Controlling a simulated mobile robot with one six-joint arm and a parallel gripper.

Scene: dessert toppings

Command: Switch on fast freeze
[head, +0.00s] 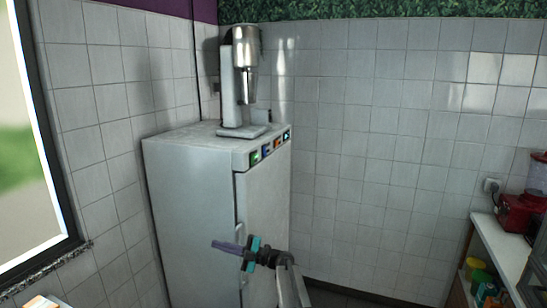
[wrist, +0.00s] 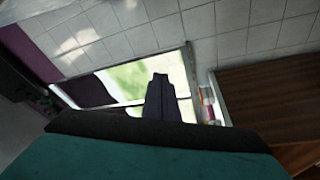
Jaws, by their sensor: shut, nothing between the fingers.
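A white freezer cabinet (head: 190,210) stands against the tiled corner. Several small coloured switches sit in a row on the top front edge of the freezer: a green one (head: 254,156), a blue one (head: 266,151), an orange one (head: 278,145) and a teal one (head: 287,136). Their labels are too small to read. My gripper (head: 216,244) is low in front of the freezer, below the switches and apart from them, pointing left. Its shut, empty fingers also show in the wrist view (wrist: 161,92), towards a window.
A silver mixer (head: 246,65) stands on top of the freezer. A window (head: 30,150) is at the left. A white counter (head: 503,245) with a red appliance (head: 519,212) and coloured tubs is at the right. The wall between is clear.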

